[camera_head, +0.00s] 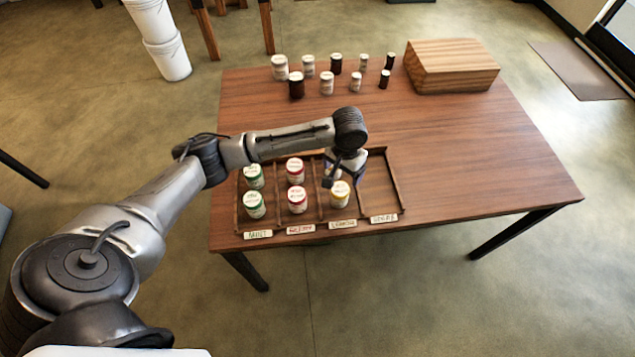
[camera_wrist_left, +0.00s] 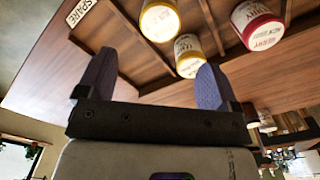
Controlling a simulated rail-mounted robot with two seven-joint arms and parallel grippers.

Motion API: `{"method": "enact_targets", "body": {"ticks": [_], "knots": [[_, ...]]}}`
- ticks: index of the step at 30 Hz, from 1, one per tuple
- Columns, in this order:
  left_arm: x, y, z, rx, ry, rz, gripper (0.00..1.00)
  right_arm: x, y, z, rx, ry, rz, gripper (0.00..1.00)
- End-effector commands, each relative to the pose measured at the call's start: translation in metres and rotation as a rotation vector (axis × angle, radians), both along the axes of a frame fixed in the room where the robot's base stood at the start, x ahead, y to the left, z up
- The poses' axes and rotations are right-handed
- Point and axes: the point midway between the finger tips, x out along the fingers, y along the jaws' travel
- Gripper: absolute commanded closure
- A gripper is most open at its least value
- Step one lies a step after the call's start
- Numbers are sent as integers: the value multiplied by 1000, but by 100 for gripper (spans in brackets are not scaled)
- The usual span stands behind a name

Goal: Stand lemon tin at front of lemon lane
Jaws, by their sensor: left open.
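One lemon tin (camera_head: 340,193), yellow with a white lid, stands upright at the front of the lemon lane, behind the lemon label (camera_head: 343,223). It also shows at the top of the left wrist view (camera_wrist_left: 160,20). A second lemon tin (camera_wrist_left: 187,56) stands behind it in the same lane; my gripper hides it in the head view. My left gripper (camera_head: 336,180) is above the lemon and spare lanes, pointing down. Its two purple fingers (camera_wrist_left: 152,72) are apart with nothing held between them. The second tin lies beyond the right finger in the wrist view. My right gripper is out of view.
The wooden rack (camera_head: 398,190) has thin dividers. Green mint tins (camera_head: 254,205) and red berry tins (camera_head: 297,200) fill lanes to the left; the spare lane (camera_head: 378,190) is empty. Several jars (camera_head: 327,83) and a wooden box (camera_head: 452,66) stand at the back. The table's right side is clear.

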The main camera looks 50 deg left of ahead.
Motion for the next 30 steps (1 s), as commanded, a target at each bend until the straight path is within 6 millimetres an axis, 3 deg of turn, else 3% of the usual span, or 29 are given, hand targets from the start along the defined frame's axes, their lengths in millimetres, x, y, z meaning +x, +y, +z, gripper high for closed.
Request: {"method": "enact_targets", "body": {"ticks": [5, 8, 11, 15, 21, 25, 30], "knots": [[-2, -3, 0, -2, 0, -9, 14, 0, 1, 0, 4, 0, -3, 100], [-12, -19, -13, -14, -7, -57, 14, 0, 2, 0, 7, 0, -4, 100], [-34, -48, -35, -41, -26, -152, 14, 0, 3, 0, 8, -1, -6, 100], [-81, -98, -67, -97, -92, -304, 14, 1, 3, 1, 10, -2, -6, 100], [-154, -141, -85, -149, -213, -421, 14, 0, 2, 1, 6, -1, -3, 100], [-199, -146, -85, -139, -276, -433, 14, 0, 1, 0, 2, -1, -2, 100], [-248, -133, -79, -75, -314, -410, 14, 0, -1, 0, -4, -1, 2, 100]]}}
